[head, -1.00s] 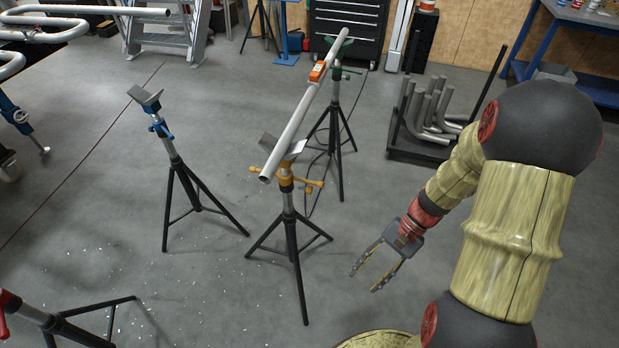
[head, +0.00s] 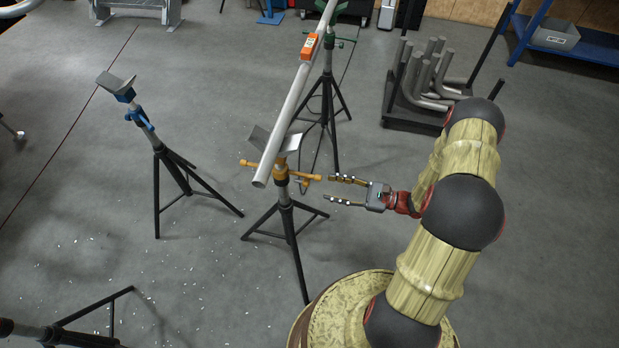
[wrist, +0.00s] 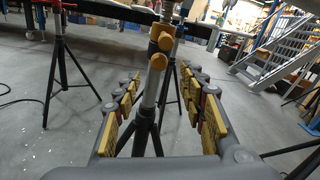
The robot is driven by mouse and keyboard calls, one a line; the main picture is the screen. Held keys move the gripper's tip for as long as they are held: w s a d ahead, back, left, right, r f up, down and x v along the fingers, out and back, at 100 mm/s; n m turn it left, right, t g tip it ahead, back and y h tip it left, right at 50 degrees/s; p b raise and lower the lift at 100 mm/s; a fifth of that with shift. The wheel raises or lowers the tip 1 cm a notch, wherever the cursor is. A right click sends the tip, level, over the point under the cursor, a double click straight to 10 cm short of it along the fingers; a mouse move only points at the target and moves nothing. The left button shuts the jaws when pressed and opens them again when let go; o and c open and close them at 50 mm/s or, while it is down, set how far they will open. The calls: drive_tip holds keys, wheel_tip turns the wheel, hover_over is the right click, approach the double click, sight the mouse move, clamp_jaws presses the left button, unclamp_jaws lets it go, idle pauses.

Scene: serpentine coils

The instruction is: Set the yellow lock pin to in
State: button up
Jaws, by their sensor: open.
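The yellow stand's collar (head: 281,172) sits on an upright black tripod under the near end of a grey pipe. Yellow parts stick out of the collar on both sides: one to the left (head: 249,163) and one to the right (head: 305,177). I cannot tell for sure which is the lock pin or how deep it sits. My gripper (head: 331,190) is open and empty, just right of the right-hand part and apart from it. In the wrist view, round yellow knobs (wrist: 158,61) show ahead between the open fingers (wrist: 162,82).
The grey pipe (head: 290,108) carries an orange box (head: 309,47) and runs back to a green stand (head: 328,62). A blue stand (head: 125,95) is at left. A rack of bent pipes (head: 425,80) stands behind my arm. Floor between the stands is clear.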

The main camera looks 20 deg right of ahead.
sight(309, 183)
drive_tip(key=b+x, duration=0.1)
drive_tip(key=x, duration=0.6)
drive_tip(key=shift+w+a+b, duration=0.15)
drive_tip(key=shift+a+b, duration=0.15)
drive_tip(key=shift+b, duration=0.1)
drive_tip(key=c, duration=0.3)
clamp_jaws()
